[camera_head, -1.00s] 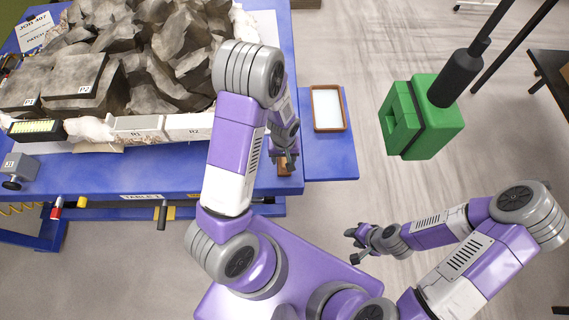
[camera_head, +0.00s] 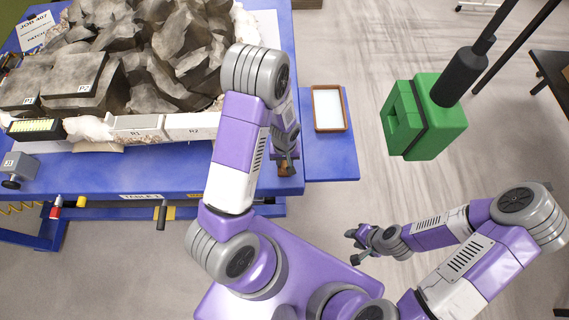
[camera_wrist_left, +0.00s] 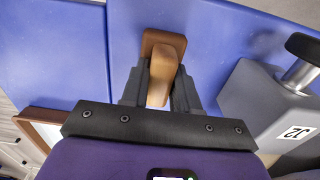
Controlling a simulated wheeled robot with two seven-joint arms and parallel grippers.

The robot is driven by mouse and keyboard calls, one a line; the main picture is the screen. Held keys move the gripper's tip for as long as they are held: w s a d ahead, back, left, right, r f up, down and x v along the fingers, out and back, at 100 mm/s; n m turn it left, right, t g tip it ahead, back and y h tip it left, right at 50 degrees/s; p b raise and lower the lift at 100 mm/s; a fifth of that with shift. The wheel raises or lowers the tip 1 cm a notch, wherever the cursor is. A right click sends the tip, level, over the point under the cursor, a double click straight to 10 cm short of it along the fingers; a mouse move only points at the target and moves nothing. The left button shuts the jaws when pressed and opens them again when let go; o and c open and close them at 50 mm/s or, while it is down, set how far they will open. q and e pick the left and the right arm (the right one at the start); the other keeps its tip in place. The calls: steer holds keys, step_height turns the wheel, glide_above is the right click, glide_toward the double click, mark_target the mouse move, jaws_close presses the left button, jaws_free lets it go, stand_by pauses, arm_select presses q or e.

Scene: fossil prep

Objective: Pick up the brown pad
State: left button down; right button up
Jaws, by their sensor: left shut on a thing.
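The brown pad (camera_wrist_left: 163,50) lies on the blue table top near its right front edge. It has a flat plate and a raised block, and the wrist view shows both. In the head view only a small part of the brown pad (camera_head: 284,172) shows beneath my left gripper (camera_head: 286,165). My left gripper (camera_wrist_left: 158,95) is shut on the raised block, one finger on each side. I cannot tell any gap between pad and table. My right gripper (camera_head: 356,245) is empty, its fingers apart, over the floor at the lower right.
A grey block marked J2 (camera_wrist_left: 255,100) stands close to the right of my left gripper in the wrist view. A brown-rimmed tray (camera_head: 314,108) sits on the blue side shelf (camera_head: 330,165). Fossil rocks (camera_head: 150,55) fill the table's left. A green block (camera_head: 440,130) is at right.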

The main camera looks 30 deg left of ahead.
arm_select(q)
steer(key=shift+r, duration=0.15)
step_height(320, 180, up, 10)
steer(key=shift+f+p, duration=0.1)
steer(key=shift+p, duration=1.05)
steer(key=c, duration=1.5)
jaws_free()
jaws_close()
